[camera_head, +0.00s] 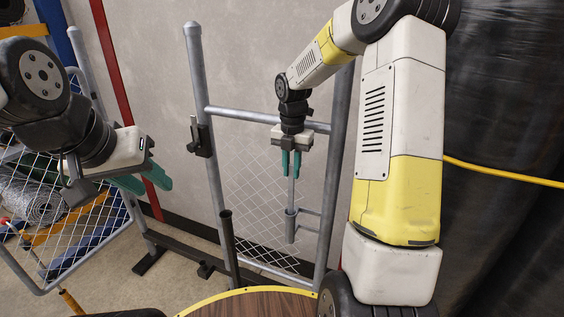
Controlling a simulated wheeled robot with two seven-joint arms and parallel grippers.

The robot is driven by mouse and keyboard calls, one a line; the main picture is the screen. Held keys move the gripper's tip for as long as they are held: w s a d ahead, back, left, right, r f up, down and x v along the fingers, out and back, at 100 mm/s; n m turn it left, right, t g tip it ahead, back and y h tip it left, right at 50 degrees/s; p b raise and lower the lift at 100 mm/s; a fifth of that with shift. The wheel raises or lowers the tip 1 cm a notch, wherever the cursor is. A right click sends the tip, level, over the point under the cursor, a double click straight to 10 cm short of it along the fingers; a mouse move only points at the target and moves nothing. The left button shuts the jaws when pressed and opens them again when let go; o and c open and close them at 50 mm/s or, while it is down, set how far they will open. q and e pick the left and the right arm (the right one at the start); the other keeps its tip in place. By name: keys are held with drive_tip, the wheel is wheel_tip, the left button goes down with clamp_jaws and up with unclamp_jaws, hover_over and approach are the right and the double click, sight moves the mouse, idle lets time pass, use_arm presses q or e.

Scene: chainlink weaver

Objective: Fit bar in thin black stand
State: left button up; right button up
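My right gripper (291,165) hangs fingers-down in front of the chain-link frame. Its teal fingers are closed around the top of a thin grey upright bar (291,194). The bar's lower end meets a wider grey tube (290,228) beside the right post; I cannot tell whether it is inside or in front of it. A thin black upright tube (229,248), which looks like the stand, rises lower left of the bar, apart from it. My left gripper (150,183) is at the left, with its teal fingers apart and nothing visible between them.
A grey metal frame (206,150) with posts, a crossbar and mesh stands against the wall. A round wooden table (255,304) with a yellow rim is at the bottom. Mesh panels and rolls (40,207) crowd the left. A yellow cable (505,173) crosses the right.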

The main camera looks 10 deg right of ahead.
drive_tip(key=shift+r, duration=8.5)
clamp_jaws()
drive_tip(key=shift+a, duration=0.1)
